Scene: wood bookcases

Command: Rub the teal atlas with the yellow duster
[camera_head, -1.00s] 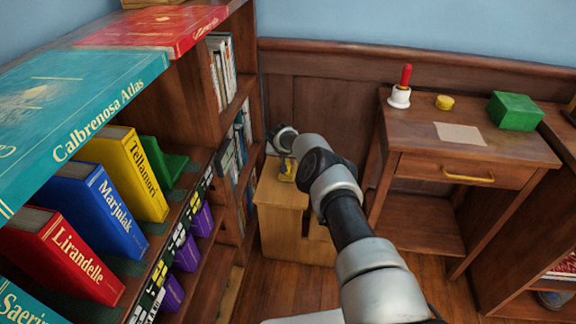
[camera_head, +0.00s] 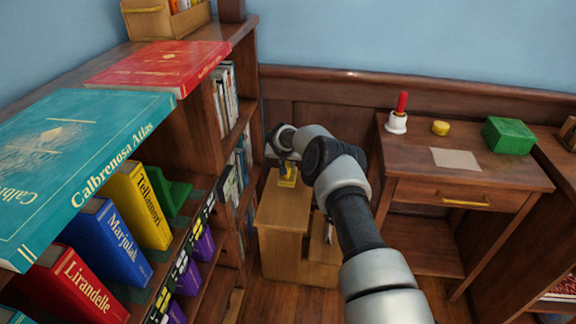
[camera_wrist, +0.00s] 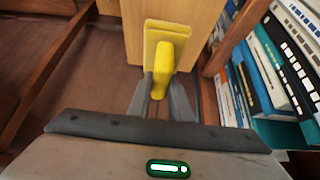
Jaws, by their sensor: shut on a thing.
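The teal atlas (camera_head: 75,150) lies flat on top of the bookcase at the left in the head view, its spine reading "Calbrenosa Atlas". The yellow duster (camera_wrist: 162,62) is in the wrist view, with its handle between the fingers of my gripper (camera_wrist: 163,95). My gripper is shut on the handle. In the head view the duster (camera_head: 287,177) shows small below my wrist, over the light wooden stand. My gripper is well apart from the atlas, to its right. I cannot tell whether the duster touches the stand.
A red book (camera_head: 160,66) lies behind the atlas, near a wooden box (camera_head: 170,18). Upright books, such as the blue one (camera_head: 108,240), fill the shelf below. The stand (camera_head: 284,215) is under my wrist. A side table (camera_head: 470,172) holds a bell (camera_head: 398,118) and a green box (camera_head: 509,135).

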